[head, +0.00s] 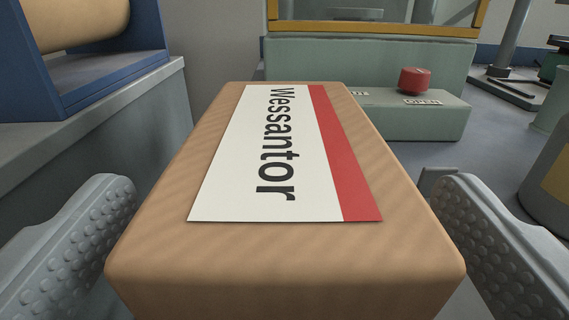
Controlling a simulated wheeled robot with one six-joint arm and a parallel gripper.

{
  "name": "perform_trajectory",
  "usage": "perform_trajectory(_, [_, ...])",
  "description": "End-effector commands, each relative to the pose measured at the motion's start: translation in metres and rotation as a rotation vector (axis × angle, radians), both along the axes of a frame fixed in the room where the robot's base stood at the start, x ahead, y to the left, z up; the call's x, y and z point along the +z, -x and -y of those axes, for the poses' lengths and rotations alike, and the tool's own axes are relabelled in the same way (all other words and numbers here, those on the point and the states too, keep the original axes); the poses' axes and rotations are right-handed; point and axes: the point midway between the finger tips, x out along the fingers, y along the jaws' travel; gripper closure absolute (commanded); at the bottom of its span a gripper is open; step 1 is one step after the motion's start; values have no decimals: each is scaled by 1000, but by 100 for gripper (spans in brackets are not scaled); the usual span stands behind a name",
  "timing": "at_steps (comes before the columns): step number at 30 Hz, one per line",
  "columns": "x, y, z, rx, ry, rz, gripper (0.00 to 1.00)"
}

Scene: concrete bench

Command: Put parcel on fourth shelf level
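The parcel (165,240) is a long brown box with rounded edges, pointing straight away from me and filling the middle of the head view. A white label (240,190) with a red stripe and the word "Wessantor" lies on its top. My gripper (285,195) has one grey, knobbed finger on each side of the parcel's near end. It looks shut on the parcel, though the contact faces are hidden below the top edges. No support shows under the parcel; its underside is hidden. No shelf can be made out.
A grey-green box (440,125) ahead bears a red button (414,81) and an "OPEN" plate, beside a yellow-framed window (375,27). A grey bench (110,120) with a blue rack (105,65) stands left. A rounded grey object (550,185) is at the right edge. Grey floor shows between.

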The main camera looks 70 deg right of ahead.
Motion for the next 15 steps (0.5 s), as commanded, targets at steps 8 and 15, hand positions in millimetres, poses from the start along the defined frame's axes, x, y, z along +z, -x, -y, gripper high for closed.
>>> perform_trajectory(8, [0,0,0,0,0,0,55])
perform_trajectory(15, [1,0,0,0,1,1,64])
